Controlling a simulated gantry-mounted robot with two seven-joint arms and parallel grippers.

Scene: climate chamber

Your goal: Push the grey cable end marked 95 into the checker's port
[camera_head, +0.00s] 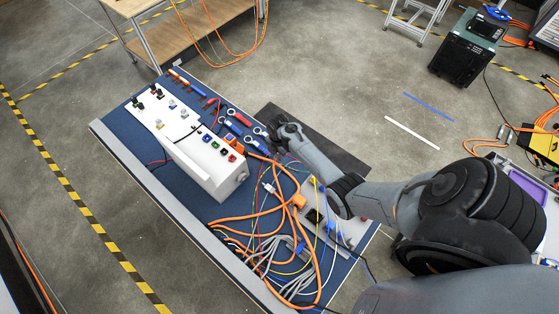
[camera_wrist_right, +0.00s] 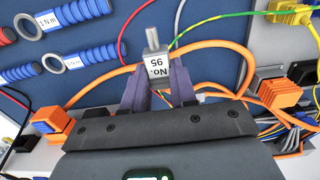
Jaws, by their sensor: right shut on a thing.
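My right gripper (camera_head: 279,134) is over the far right part of the blue-topped table in the head view. In the right wrist view its two purple-grey fingers (camera_wrist_right: 160,85) are shut on the grey cable end (camera_wrist_right: 158,68). Its white label reads "No. 95" upside down, and its metal tip points up in the picture, away from the gripper. A white box (camera_head: 213,170) with coloured sockets, likely the checker, stands on the table left of the gripper in the head view. The gripper is apart from it. The port itself cannot be made out. My left gripper is not in view.
Blue-handled ring tools (camera_wrist_right: 92,48) lie close by in the right wrist view. Orange connectors (camera_wrist_right: 50,120) and tangled cables (camera_head: 270,245) crowd the near part of the table (camera_head: 140,145). A wooden bench (camera_head: 190,40) stands beyond. The floor (camera_head: 330,70) behind is mostly clear.

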